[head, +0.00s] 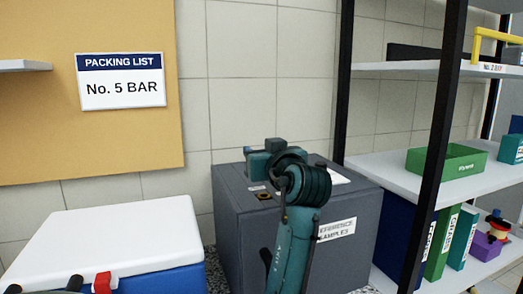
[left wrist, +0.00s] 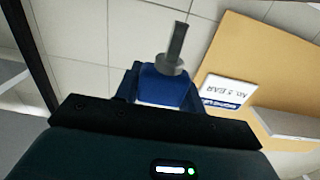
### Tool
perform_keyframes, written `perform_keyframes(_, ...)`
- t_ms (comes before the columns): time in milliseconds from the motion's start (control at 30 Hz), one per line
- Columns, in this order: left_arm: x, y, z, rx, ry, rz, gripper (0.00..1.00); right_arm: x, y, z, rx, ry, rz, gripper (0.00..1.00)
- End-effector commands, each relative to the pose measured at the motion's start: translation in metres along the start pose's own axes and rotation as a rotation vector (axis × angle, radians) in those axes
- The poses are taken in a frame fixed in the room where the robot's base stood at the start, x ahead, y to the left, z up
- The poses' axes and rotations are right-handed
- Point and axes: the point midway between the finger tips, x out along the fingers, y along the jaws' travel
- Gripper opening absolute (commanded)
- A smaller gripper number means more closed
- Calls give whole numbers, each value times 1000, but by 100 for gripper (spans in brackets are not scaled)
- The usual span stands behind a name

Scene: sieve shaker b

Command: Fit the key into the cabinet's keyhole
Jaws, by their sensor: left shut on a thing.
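The grey cabinet (head: 240,245) stands in the middle of the head view, with a "Reference Samples" label on its front. A small dark round spot (head: 263,196) shows on its top near the front left edge; it looks like the keyhole, but is too small to be sure. My left gripper (head: 268,152) is over the cabinet top, partly hidden by my own wrist. In the left wrist view it is shut on the key (left wrist: 165,86), which has a blue head, a grey collar and a grey shaft pointing away from the jaws. The shaft tip appears free.
A white-lidded blue cooler (head: 105,235) stands left of the cabinet. A shelf rack with a black post (head: 440,130) stands close on the right, holding a green bin (head: 447,160) and binders. A packing list sign (head: 120,82) hangs on the board behind.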

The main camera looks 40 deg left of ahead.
Motion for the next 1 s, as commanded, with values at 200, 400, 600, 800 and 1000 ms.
perform_keyframes(200, 0, 0, 18, -1, 1, 0, 18, 4, -8, 2, 0, 23, -18, 100)
perform_keyframes(400, 0, 0, 19, -1, 2, 0, 18, 3, -10, 0, -13, 28, -29, 100)
perform_keyframes(600, 0, 0, 19, 0, 1, 0, 18, 3, -10, 0, -16, 28, -29, 100)
perform_keyframes(800, 0, 0, 19, -1, 0, 1, 18, 3, -9, 0, -16, 28, -28, 100)
perform_keyframes(1000, 0, 0, 19, 0, 0, 1, 18, 4, -7, -1, -15, 32, -24, 100)
